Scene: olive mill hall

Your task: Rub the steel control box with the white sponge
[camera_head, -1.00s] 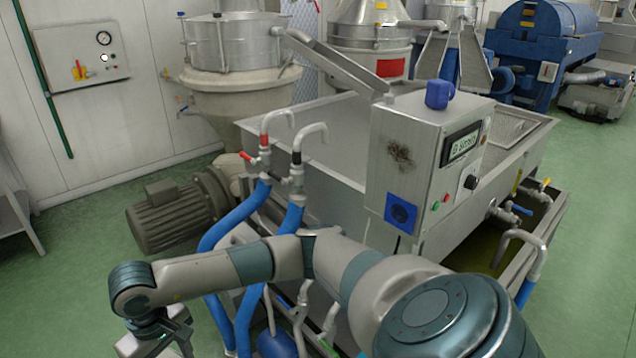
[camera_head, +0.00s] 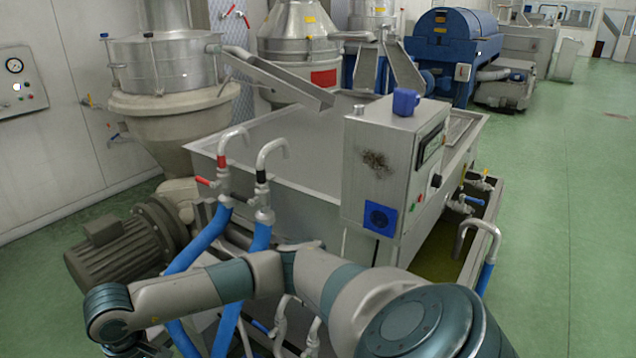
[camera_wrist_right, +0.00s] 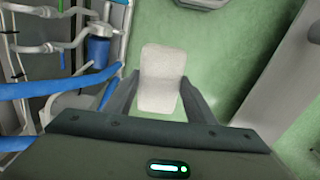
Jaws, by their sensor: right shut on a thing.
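The steel control box (camera_head: 355,190) stands upright at the near right corner of a steel trough in the head view. A dark brown smudge (camera_head: 376,164) marks its left face, above a blue socket (camera_head: 380,218). The white sponge (camera_wrist_right: 161,75) is between the fingers of my right gripper (camera_wrist_right: 161,98) in the right wrist view. That gripper is shut on it, with green floor beyond. In the head view my right arm crosses the bottom, and its wrist is at the lower left, away from the box; the sponge is hidden there. My left gripper does not show.
A blue mug-like object (camera_head: 405,102) stands on top of the box. Two bent pipes with blue hoses (camera_head: 186,250) rise left of it, between my wrist and the box. A grey motor (camera_head: 115,250) sits at the left. The floor (camera_head: 560,230) at the right is clear.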

